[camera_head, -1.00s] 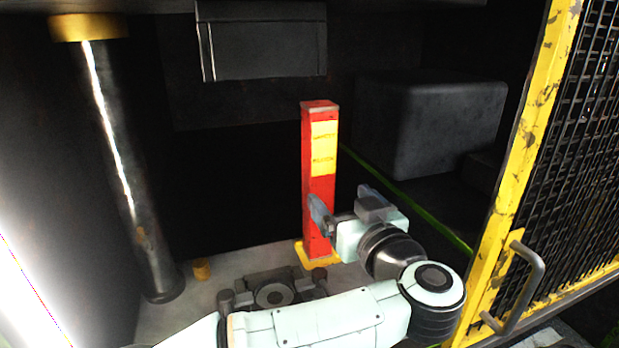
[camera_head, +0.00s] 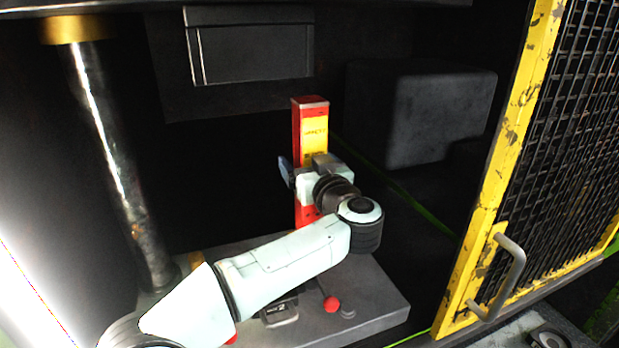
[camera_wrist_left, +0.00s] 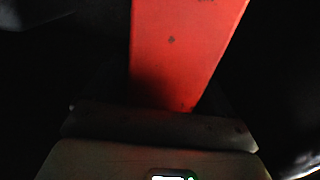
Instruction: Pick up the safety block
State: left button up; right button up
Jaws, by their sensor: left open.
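The safety block (camera_head: 310,125) is a tall red post with a yellow label. It stands upright in the middle of the head view, its lower part partly hidden by my arm. My left gripper (camera_head: 304,164) is open at about the middle of the block's height. One finger shows just left of the block; the other side is hard to make out. In the left wrist view the block's red face (camera_wrist_left: 185,50) fills the upper middle, directly ahead of the gripper. Whether the fingers touch it cannot be told. My right gripper is not in view.
A grey plate (camera_head: 375,300) carries a red-knobbed lever (camera_head: 331,303). A shiny column (camera_head: 110,160) stands left and a dark ram (camera_head: 250,50) hangs above. A dark box (camera_head: 440,115) sits behind right. A yellow mesh door (camera_head: 515,160) with a handle bounds the right.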

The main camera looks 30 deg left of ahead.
pick_arm(q)
jog(key=shift+w+a, duration=0.25)
jog(key=shift+w, duration=0.05)
jog(key=shift+s, duration=0.2)
jog(key=shift+c, duration=1.2)
grip_shut()
jog(key=shift+r, duration=0.15)
